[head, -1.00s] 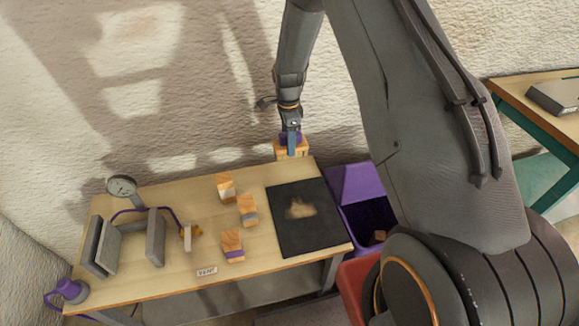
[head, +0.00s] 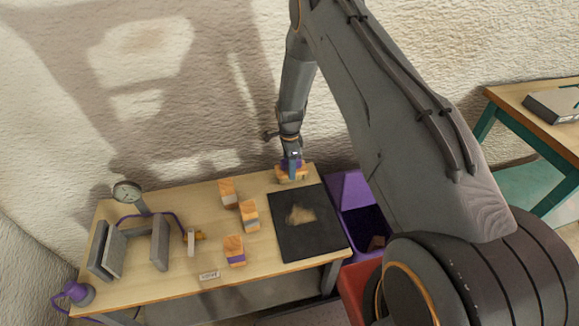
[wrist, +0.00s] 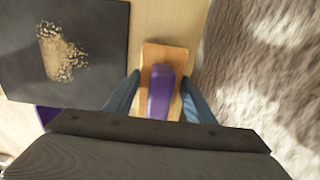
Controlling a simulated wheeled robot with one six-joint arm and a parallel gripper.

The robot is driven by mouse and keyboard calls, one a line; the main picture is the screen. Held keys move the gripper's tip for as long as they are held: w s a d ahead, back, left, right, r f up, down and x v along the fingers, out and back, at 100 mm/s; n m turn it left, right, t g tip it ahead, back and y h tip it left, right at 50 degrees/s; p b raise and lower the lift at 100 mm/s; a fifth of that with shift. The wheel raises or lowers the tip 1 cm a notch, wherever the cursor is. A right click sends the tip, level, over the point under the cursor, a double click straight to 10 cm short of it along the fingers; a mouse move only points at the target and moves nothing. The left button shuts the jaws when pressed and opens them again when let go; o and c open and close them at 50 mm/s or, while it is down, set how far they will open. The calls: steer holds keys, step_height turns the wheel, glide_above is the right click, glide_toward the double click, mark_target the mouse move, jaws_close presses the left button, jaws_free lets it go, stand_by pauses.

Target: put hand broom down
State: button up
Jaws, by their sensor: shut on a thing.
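The hand broom (head: 291,174) has a light wooden body and a purple grip. It is at the back right corner of the workbench, by the wall. My gripper (head: 291,162) points down and is shut on its purple part. In the wrist view the hand broom (wrist: 160,75) lies between my two blue fingers (wrist: 152,95). It is at or just above the bench top; I cannot tell whether it touches. Its underside is hidden.
A black mat (head: 309,240) with a pile of sawdust (head: 300,215) lies beside the broom. Several wooden blocks (head: 249,215) stand mid-bench. Grey plates (head: 160,243) and a dial gauge (head: 130,193) are at the left. A purple bin (head: 350,188) stands off the bench's right edge.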

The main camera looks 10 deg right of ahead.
steer(key=shift+f, duration=0.2)
steer(key=o, duration=1.4)
steer(key=shift+r, duration=0.15)
